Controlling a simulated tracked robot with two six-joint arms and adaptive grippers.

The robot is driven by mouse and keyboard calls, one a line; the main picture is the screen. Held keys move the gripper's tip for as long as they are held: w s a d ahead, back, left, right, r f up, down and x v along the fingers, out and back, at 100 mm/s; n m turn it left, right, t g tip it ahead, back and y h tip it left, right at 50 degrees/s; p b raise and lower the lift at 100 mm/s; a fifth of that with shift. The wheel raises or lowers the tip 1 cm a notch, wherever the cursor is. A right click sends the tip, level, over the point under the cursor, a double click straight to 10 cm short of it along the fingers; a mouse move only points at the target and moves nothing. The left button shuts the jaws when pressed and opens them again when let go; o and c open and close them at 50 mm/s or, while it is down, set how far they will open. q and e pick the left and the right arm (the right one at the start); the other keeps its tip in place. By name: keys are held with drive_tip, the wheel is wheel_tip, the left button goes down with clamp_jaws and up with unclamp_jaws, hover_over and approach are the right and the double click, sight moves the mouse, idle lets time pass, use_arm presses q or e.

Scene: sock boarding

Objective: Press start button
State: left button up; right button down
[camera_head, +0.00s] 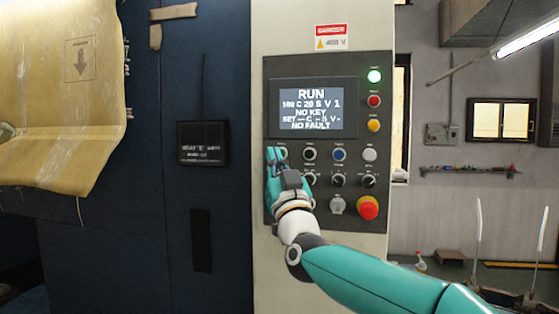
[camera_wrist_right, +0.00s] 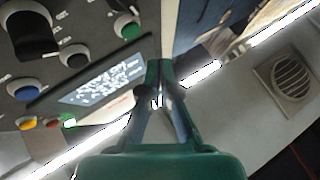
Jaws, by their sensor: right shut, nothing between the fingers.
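The control panel (camera_head: 320,240) stands upright on the cabinet. The green start button (camera_head: 283,152) is at the left of its button row, partly hidden by my right gripper. My right gripper (camera_head: 273,152) is shut and empty, with its fingertips in front of the panel's left side, beside this button. In the right wrist view the green button (camera_wrist_right: 127,29) is up and left of the shut fingertips (camera_wrist_right: 160,66), apart from them in the picture; depth is hard to tell. The display (camera_head: 312,105) reads RUN and NO FAULT. My left gripper is not in view.
Black (camera_head: 309,153), blue (camera_head: 339,154) and white (camera_head: 369,154) buttons lie to the right. Black knobs (camera_head: 338,180) and a red emergency stop (camera_head: 368,207) sit lower. The green lamp (camera_head: 375,76) is lit. A yellowish sheet (camera_head: 60,130) hangs at the left.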

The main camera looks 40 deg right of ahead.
drive_tip(key=shift+s+a, duration=0.85)
drive_tip(key=shift+a, duration=0.1)
